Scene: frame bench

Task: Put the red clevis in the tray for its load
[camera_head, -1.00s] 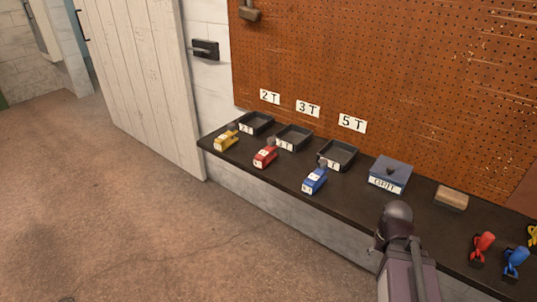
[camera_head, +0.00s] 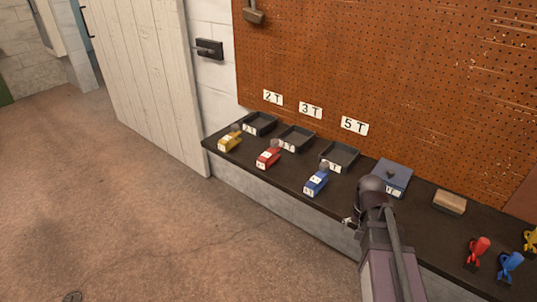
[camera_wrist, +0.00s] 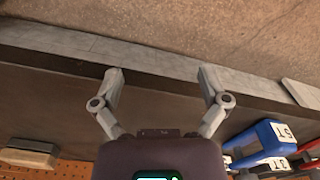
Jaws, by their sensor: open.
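The red clevis (camera_head: 478,250), a forked piece with a rounded end, stands on the bench at the far right in the head view. My gripper (camera_head: 350,222) is to its left, near the bench's front edge; it is open and empty in the wrist view (camera_wrist: 162,75). Three black trays stand along the back: the left tray (camera_head: 260,122) under a 2T sign, the middle tray (camera_head: 297,137) under 3T, the right tray (camera_head: 340,155) under 5T. The clevis does not show in the wrist view.
A blue-grey lidded box (camera_head: 395,172) is partly behind my arm.

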